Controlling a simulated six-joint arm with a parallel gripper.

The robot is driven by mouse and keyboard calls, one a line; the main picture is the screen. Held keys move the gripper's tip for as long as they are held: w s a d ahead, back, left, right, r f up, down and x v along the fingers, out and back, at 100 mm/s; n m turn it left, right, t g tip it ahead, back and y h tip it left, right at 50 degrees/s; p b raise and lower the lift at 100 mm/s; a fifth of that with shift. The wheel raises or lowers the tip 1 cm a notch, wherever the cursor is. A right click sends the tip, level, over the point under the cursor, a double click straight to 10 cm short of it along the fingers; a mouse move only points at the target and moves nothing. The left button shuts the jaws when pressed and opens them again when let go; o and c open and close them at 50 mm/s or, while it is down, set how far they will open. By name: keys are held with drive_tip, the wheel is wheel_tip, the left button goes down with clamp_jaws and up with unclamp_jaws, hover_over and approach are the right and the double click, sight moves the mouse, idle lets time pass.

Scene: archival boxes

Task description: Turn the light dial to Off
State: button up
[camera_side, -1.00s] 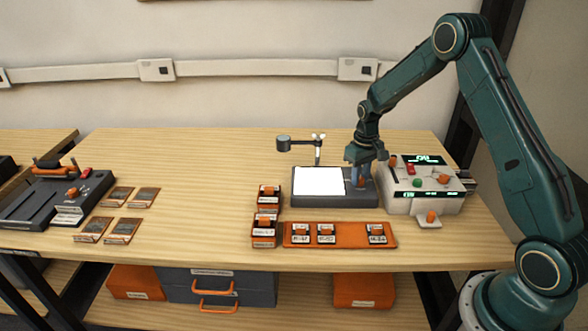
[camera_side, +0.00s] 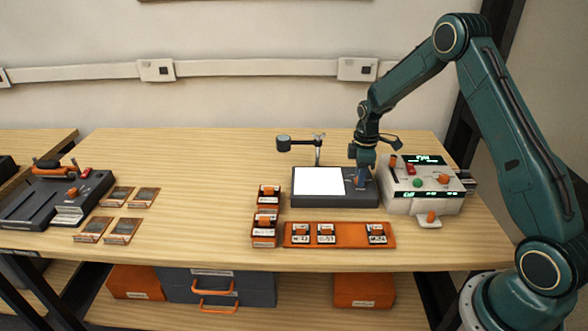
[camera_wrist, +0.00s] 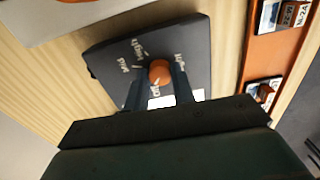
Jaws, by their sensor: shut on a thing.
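The orange light dial (camera_wrist: 160,72) sits on the dark control end of the light box (camera_wrist: 105,60). White lettering around it seems to read Mid, High and Off; the word at right is harder to read. My gripper (camera_wrist: 160,84) is shut on the dial, one finger on each side. In the side view my gripper (camera_side: 362,181) points down at the right end of the light box (camera_side: 335,201), mostly hiding the dial. The light panel (camera_side: 319,181) glows white. The dial's exact pointing direction cannot be told.
A white device (camera_side: 425,205) with a lit display stands close to the right. A lamp-like stand (camera_side: 318,150) rises behind the panel. An orange tray (camera_side: 350,240) of labelled pieces lies in front, with orange boxes (camera_side: 264,241) at left.

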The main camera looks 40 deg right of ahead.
drive_tip(key=n, duration=0.4)
drive_tip(key=shift+n, duration=0.4)
drive_tip(key=o, duration=1)
drive_tip(key=shift+r, duration=0.15)
wheel_tip(320, 180, up, 14)
drive_tip(key=shift+f, duration=0.2)
idle(0.4)
